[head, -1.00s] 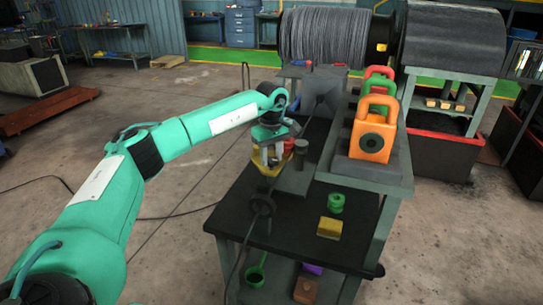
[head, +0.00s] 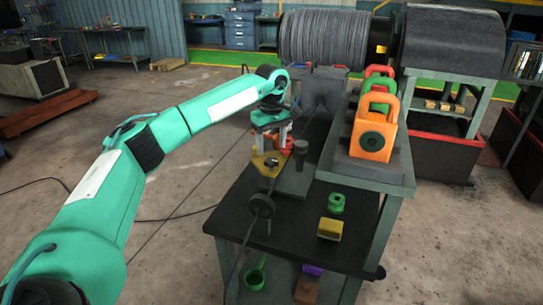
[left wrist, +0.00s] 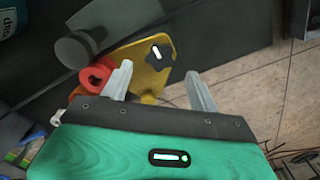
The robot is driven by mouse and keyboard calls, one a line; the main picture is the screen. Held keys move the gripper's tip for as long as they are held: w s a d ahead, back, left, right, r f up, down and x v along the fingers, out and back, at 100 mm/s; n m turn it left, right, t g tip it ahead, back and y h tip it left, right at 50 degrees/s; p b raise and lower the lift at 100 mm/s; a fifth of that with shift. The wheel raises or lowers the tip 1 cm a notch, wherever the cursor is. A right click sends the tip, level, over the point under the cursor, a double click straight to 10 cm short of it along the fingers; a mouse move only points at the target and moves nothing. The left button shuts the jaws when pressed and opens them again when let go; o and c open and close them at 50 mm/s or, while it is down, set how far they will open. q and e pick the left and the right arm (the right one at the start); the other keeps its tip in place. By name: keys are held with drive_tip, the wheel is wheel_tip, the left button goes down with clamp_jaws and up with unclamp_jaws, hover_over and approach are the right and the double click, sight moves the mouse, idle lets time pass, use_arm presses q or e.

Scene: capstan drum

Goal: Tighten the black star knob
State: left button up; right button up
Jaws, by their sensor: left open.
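The black star knob (head: 270,163) sits on a yellow plate (head: 261,172) on the dark bench in the head view. In the left wrist view, the knob (left wrist: 157,52) shows as a dark star with a white mark on the yellow plate (left wrist: 131,62). My left gripper (head: 273,146) is open and empty, its fingers pointing down just above the plate. In the left wrist view, its two fingers (left wrist: 160,85) stand apart, with the knob beyond them and not between their tips. My right gripper is not seen.
A red part (left wrist: 91,78) lies beside the yellow plate. A dark post (head: 300,150) stands close to the right. An orange block (head: 374,132) stands on the raised shelf. A handwheel (head: 262,205), green piece (head: 336,203) and yellow block (head: 329,229) occupy the front of the bench.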

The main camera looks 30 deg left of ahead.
sight(272, 160)
use_arm(q)
wheel_tip(272, 160, up, 9)
drive_tip(key=b, duration=0.1)
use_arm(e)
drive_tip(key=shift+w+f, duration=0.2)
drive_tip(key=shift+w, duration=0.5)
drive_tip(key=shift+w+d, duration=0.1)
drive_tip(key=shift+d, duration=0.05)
